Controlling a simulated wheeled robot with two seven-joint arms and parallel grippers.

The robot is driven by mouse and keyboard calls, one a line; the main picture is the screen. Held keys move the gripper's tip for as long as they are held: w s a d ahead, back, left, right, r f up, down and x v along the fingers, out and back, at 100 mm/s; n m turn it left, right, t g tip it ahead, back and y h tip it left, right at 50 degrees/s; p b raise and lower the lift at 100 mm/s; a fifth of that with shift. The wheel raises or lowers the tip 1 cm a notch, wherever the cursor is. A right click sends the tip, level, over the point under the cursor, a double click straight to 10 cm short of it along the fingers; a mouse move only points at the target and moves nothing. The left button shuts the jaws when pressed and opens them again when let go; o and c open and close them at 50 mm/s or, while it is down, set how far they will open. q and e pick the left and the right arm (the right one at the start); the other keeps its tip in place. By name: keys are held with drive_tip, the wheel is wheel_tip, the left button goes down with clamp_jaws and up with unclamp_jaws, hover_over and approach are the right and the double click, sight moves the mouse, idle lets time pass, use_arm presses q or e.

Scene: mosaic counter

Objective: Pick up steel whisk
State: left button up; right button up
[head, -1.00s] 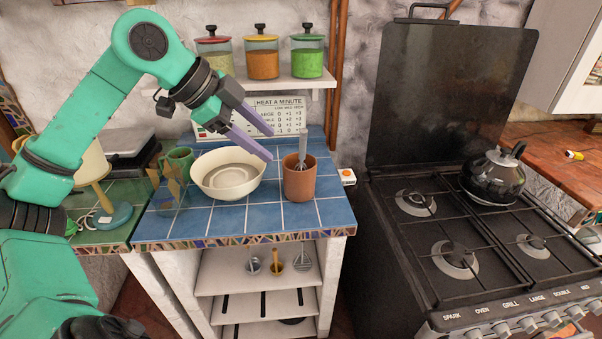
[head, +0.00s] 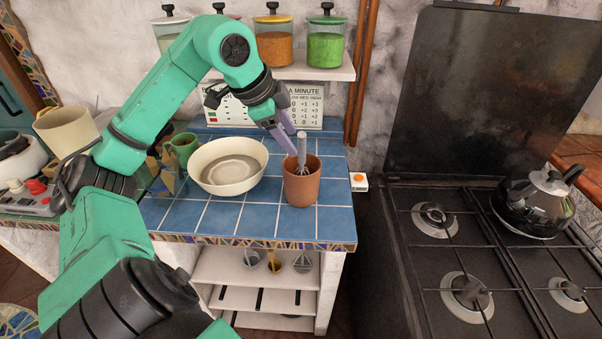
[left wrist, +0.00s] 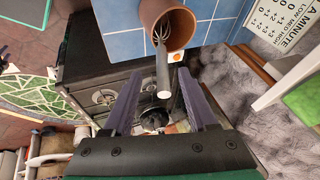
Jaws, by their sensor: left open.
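The steel whisk (head: 301,148) stands handle up in a terracotta pot (head: 301,186) on the blue tiled counter. Its wires are partly hidden inside the pot. My left gripper (head: 293,146) is close to the whisk handle, at the back of the pot's rim in the head view. In the left wrist view, the whisk handle (left wrist: 162,77) points toward the gap between the open fingers of my left gripper (left wrist: 160,95). The handle's end is near the fingertips, and nothing is gripped. The pot (left wrist: 172,22) lies beyond them. My right gripper is not in view.
A cream bowl (head: 228,167) stands left of the pot, with a green mug (head: 183,148) beside it. A shelf (head: 310,73) with jars hangs above. The stove (head: 450,240) with a black kettle (head: 537,203) is to the right. Counter tiles in front of the pot are clear.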

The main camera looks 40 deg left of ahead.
sight(302, 161)
use_arm(q)
drive_tip(key=p+x, duration=0.1)
drive_tip(key=x, duration=0.2)
drive_tip(key=p+x, duration=0.1)
drive_tip(key=x, duration=0.2)
drive_tip(key=shift+w+d+r+p, duration=0.15)
drive_tip(key=shift+w+p, duration=0.2)
drive_tip(key=shift+w, duration=0.05)
drive_tip(key=shift+f, duration=0.25)
drive_tip(key=shift+c, duration=0.5)
clamp_jaws()
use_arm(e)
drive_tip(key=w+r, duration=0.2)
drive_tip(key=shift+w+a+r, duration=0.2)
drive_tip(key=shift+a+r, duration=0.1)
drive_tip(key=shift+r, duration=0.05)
use_arm(q)
drive_tip(key=shift+r, duration=0.1)
